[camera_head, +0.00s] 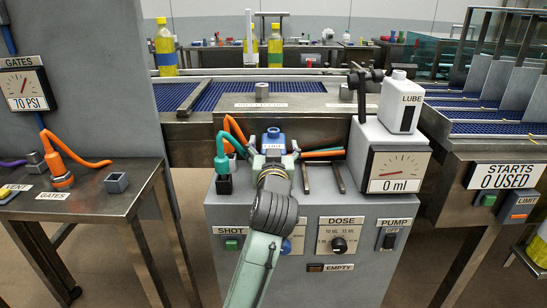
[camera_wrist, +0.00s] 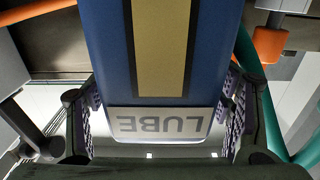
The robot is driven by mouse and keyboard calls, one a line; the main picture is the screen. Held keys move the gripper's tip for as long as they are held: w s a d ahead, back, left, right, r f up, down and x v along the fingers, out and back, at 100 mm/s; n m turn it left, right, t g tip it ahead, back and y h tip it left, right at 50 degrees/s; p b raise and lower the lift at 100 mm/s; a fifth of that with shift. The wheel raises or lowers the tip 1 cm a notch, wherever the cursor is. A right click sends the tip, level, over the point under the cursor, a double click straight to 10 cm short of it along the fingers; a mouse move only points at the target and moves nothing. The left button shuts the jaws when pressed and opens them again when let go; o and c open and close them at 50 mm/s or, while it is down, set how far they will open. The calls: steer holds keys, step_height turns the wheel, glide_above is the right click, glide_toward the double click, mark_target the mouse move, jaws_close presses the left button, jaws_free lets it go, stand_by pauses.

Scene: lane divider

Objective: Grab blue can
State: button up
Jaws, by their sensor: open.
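The blue can (camera_wrist: 112,45) fills the middle of the wrist view, with a gold stripe and a white LUBE label that reads upside down. In the head view its blue top (camera_head: 273,136) shows above the grey machine, just past the end of my arm. My gripper (camera_wrist: 160,115) is open, with one finger on each side of the can near its label. Narrow gaps seem to show beside the can, but I cannot tell whether a finger touches it. In the head view my gripper (camera_head: 273,152) hides the can's lower part.
A white LUBE box (camera_head: 398,105) and a 0 ml gauge (camera_head: 393,170) stand further right. A conveyor (camera_head: 235,95) lies behind.

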steer(key=shift+w, duration=0.2)
steer(key=c, duration=1.6)
steer(key=shift+c, duration=0.3)
steer(key=shift+r, duration=0.2)
